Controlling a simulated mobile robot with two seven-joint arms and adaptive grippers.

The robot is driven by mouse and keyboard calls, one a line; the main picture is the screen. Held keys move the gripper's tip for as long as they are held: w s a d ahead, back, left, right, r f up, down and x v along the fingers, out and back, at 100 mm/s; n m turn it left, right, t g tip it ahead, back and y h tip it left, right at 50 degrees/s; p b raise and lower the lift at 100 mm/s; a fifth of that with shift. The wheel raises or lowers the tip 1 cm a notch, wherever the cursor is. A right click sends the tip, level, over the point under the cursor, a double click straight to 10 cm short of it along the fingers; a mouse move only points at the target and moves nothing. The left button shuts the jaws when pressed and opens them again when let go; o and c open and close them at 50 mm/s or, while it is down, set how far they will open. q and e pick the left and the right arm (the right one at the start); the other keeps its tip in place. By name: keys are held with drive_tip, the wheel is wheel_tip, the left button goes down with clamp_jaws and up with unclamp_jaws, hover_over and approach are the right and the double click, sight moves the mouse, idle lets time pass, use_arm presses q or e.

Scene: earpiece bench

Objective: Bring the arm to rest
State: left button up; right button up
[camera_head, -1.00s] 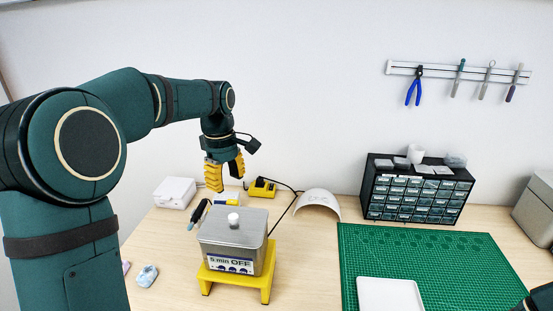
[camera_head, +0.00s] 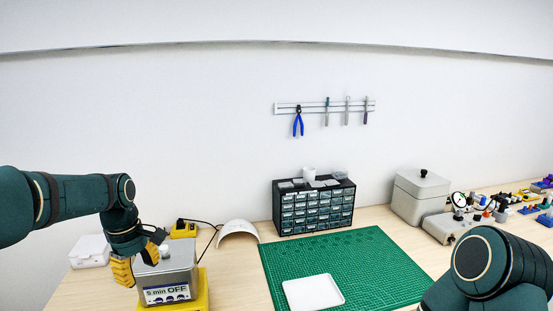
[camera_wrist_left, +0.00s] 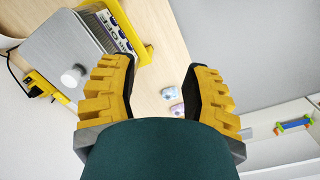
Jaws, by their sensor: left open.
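My left gripper (camera_head: 136,264) is open, its yellow ribbed fingers pointing down beside the left side of the metal box (camera_head: 168,272).
The box sits on a yellow stand (camera_head: 203,290). A white case (camera_head: 90,251) is at the left and a white dome (camera_head: 238,231) behind. A green mat (camera_head: 370,255) holds a white tray (camera_head: 313,292). A drawer cabinet (camera_head: 313,207) and grey box (camera_head: 420,195) stand at the back.

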use_arm(q)
drive_tip(key=w+d+f+m+b, duration=0.1)
drive_tip(key=d+f+m, duration=0.15)
drive_tip(key=f, duration=0.65)
drive_tip(key=w+d+f+m+b, duration=0.15)
drive_tip(key=d+f, duration=0.25)
drive_tip(key=f, duration=0.5)
drive_tip(key=s+d+f+m+h+b, duration=0.1)
drive_tip(key=s+d+f+m+b, duration=0.1)
drive_tip(key=s+d+f, duration=0.2)
drive_tip(key=s+d+f+m+t+h+b, duration=0.1)
drive_tip(key=s+d+f+m, duration=0.2)
drive_tip(key=s+d+f, duration=0.2)
drive_tip(key=s+d+f+m+h+b, duration=0.1)
drive_tip(key=s+d+f+m+b, duration=0.1)
drive_tip(key=s+d+f, duration=0.3)
drive_tip(key=s+f, duration=0.4)
drive_tip(key=f, duration=0.5)
drive_tip(key=shift+s+f+m+t+b, duration=0.15)
drive_tip(key=shift+f+m+t+b, duration=0.15)
drive_tip(key=shift+f+m+t, duration=0.1)
use_arm(e)
wheel_tip(320, 180, down, 10)
drive_tip(key=w, duration=0.1)
drive_tip(key=shift+a, duration=0.2)
